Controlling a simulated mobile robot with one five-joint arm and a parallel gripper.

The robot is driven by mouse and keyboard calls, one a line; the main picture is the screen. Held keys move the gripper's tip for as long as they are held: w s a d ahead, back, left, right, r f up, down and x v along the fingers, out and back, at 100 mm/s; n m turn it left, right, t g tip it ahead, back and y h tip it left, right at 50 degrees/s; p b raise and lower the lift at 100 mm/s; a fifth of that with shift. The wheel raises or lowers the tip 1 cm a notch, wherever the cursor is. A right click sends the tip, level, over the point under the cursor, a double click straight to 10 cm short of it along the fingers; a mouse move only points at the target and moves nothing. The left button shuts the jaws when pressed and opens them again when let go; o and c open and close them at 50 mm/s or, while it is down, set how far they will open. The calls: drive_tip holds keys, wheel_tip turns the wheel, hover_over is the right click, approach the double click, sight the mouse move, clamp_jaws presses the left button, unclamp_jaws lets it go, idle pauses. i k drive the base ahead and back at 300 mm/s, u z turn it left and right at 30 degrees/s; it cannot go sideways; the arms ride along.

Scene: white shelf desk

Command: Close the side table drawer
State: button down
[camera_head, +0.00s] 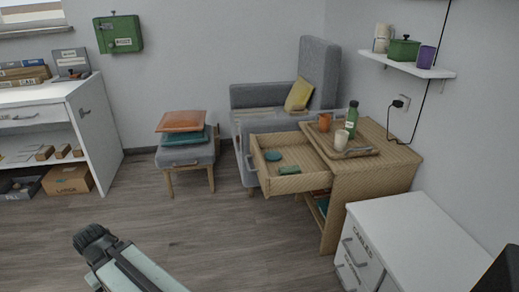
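The wooden side table (385,165) stands right of centre against the right wall. Its drawer (302,182) is pulled out toward the left, with its inside showing. A round teal item (272,155) and a small green item (289,170) lie in the drawer. A tray (349,152) on the table top holds an orange cup, a light cup and a green bottle (352,117). Part of my arm shows at the bottom left, well apart from the drawer. My gripper's fingers cannot be made out.
A white cabinet (415,235) stands at the front right, close to the side table. A grey armchair (312,80) is behind the drawer. A stool (186,158) with cushions stands to the left. The wooden floor (200,225) between my arm and the drawer is clear.

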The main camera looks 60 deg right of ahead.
sight(295, 148)
drive_tip(key=z, duration=0.3)
drive_tip(key=i, duration=1)
